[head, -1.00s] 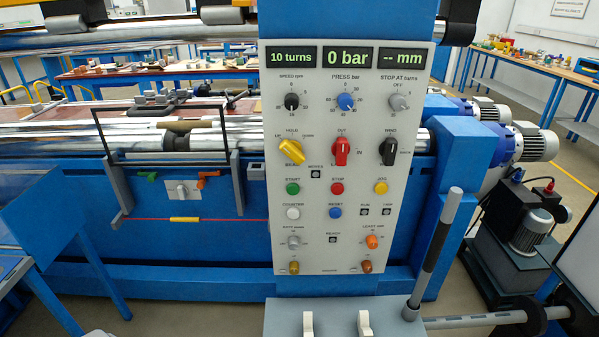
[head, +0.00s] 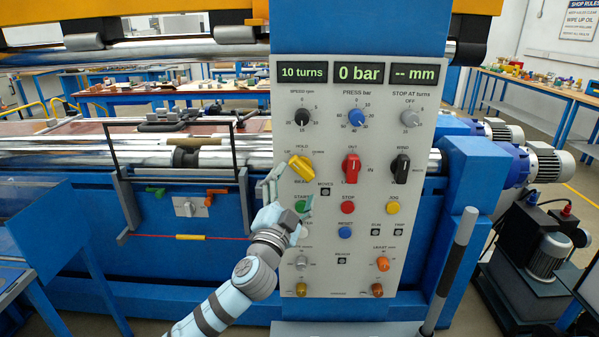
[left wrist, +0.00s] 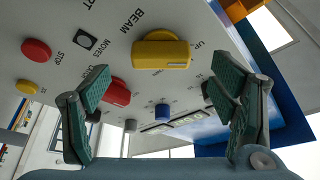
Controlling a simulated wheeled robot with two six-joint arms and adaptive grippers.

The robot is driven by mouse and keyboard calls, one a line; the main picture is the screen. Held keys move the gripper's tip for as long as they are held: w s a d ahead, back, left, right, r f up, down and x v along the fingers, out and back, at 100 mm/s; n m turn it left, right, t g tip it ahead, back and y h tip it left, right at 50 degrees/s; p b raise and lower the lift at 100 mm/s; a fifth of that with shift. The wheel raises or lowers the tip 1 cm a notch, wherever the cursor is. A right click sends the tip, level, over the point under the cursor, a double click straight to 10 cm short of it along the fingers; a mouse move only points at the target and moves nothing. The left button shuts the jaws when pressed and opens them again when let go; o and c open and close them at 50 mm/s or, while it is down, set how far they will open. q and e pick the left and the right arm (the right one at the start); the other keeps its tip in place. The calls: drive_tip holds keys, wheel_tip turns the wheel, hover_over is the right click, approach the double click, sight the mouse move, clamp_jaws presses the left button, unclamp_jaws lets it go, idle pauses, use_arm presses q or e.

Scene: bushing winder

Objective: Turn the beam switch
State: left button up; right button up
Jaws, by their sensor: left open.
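The beam switch is a yellow knob (head: 301,168) on the left of the grey control panel, under the HOLD label, its bar tilted in the head view. In the left wrist view the yellow knob (left wrist: 161,55) is above centre, beside the word BEAM. My left gripper (head: 287,193) is in front of the panel, just below and left of the knob, and hides part of the START and COUNTER buttons. In the left wrist view its two fingers (left wrist: 163,88) are wide apart with nothing between them. The knob appears beyond the fingertips, apart from them.
A black frame (head: 171,145) stands before the rollers on the left.

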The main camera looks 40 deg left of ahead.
sight(299, 171)
use_arm(q)
drive_tip(key=x, duration=0.3)
drive_tip(key=shift+w+r, duration=0.1)
drive_tip(key=shift+r, duration=0.05)
drive_tip(key=shift+w+a, duration=0.2)
drive_tip(key=shift+w, duration=0.2)
drive_tip(key=c, duration=1.2)
drive_tip(key=shift+o, duration=0.2)
drive_tip(key=m+h+p, duration=0.1)
drive_tip(key=m+p, duration=0.1)
drive_tip(key=p, duration=0.2)
drive_tip(key=m+g+p, duration=0.1)
drive_tip(key=m+p, duration=0.1)
drive_tip(key=p, duration=0.2)
drive_tip(key=r+m+h+p, duration=0.1)
drive_tip(key=m+p, duration=0.2)
drive_tip(key=p, duration=0.1)
drive_tip(key=shift+s+a+h, duration=0.1)
drive_tip(key=shift+s+h, duration=0.05)
drive_tip(key=shift+h, duration=0.15)
drive_tip(key=shift+m+g+p, duration=0.4)
drive_tip(key=shift+m+p, duration=0.2)
drive_tip(key=shift+m, duration=0.1)
drive_tip(key=shift+f+m, duration=0.15)
drive_tip(key=shift+m, duration=0.45)
drive_tip(key=shift+g, duration=0.3)
